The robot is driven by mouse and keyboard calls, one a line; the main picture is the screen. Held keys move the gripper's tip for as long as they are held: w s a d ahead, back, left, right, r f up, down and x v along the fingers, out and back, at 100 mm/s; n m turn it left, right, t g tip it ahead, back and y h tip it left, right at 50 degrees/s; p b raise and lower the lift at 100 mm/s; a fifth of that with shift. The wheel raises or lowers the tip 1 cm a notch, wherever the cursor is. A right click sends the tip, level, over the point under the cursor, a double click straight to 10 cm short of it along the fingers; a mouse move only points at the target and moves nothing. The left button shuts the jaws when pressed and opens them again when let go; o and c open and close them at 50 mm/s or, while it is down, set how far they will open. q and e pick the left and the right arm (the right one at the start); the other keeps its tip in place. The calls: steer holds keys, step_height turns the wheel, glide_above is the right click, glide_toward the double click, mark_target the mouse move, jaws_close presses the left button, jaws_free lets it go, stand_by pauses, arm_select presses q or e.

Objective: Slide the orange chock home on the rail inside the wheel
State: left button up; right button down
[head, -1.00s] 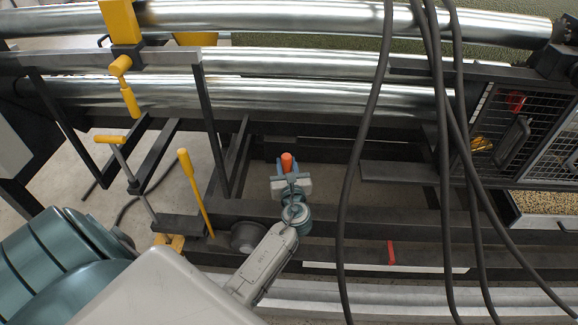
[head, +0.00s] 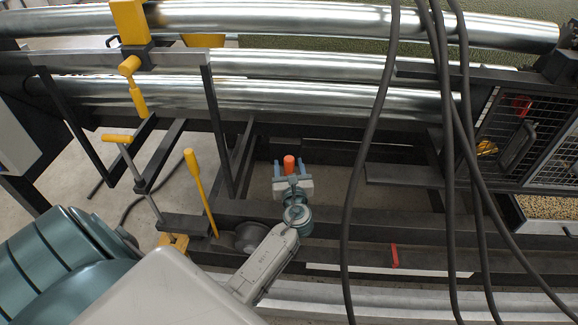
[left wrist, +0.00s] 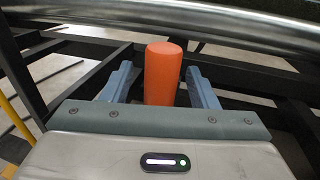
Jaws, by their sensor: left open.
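The orange chock shows as an upright orange cylinder (head: 289,163), also large in the left wrist view (left wrist: 162,75). My left gripper (head: 289,168) is open, with one blue-grey finger on each side of the orange piece. In the left wrist view gaps show between the fingers (left wrist: 162,88) and the orange piece. Its lower end is hidden behind my gripper body. A dark round wheel (head: 250,236) sits just left of my left wrist, partly covered by my arm. I cannot make out which bar is the chock's rail. My right gripper is not in view.
Dark cables (head: 362,140) hang to the right of my left gripper. A yellow lever (head: 200,190) stands to its left. Shiny rollers (head: 330,95) span behind. A red marker (head: 395,256) sits on the front beam. A mesh cage (head: 515,125) stands at right.

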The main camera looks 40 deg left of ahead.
arm_select(q)
steer(key=v, duration=1)
steer(key=shift+s+d, duration=0.3)
steer(key=shift+r, duration=0.15)
